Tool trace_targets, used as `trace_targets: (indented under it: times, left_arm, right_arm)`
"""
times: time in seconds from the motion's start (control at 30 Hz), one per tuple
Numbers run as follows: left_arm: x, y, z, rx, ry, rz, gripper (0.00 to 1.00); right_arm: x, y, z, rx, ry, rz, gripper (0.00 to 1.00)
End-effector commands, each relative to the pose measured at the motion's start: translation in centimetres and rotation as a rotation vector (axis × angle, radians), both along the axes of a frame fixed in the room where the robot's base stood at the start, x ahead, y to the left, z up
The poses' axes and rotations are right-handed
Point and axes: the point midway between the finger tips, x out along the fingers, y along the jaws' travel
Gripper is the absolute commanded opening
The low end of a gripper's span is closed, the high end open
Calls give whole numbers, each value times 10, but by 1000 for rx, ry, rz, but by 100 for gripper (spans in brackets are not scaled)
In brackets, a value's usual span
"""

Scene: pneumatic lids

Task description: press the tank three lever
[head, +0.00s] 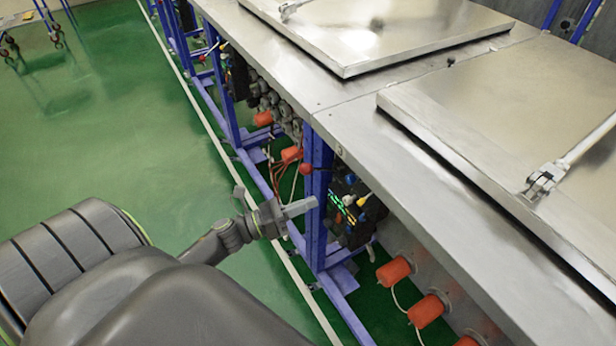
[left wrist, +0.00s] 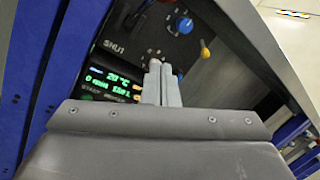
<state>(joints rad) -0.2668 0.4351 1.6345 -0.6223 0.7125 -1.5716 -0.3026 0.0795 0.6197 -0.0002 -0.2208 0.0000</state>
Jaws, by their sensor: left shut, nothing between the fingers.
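A dark control panel (head: 345,232) with a lit green display sits under the metal table edge, beside a blue post. A small lever with a red ball knob (head: 306,169) sticks out by the post above the panel. I cannot tell which tank it belongs to. My left gripper (head: 314,202) is shut and empty, its tips close in front of the panel and below the red knob. In the left wrist view the shut fingers (left wrist: 158,66) point at the panel, beside its display (left wrist: 110,80). Whether they touch it is unclear. The red knob does not show there. My right gripper is out of view.
The panel carries a blue knob (left wrist: 184,25) and a yellow-tipped lever (left wrist: 205,50). Metal lids (head: 375,30) lie on the steel tables. Orange cylinders (head: 394,271) and hoses sit below. Blue frame posts (head: 316,195) stand close by. Green floor (head: 110,130) is open at left.

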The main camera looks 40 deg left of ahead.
Motion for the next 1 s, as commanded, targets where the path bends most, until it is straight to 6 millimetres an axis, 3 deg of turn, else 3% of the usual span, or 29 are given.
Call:
trace_targets:
  times: [0.03,0.2,0.4,1.0]
  left_arm:
    - [-14,9,-4,8,8,-2,0]
    - [-45,29,-3,7,8,-2,0]
    - [-67,43,0,4,5,-1,0]
    - [-72,46,1,3,2,0,0]
  right_arm:
    - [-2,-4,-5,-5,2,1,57]
    - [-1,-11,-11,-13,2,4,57]
    - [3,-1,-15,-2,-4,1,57]
    - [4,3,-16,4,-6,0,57]
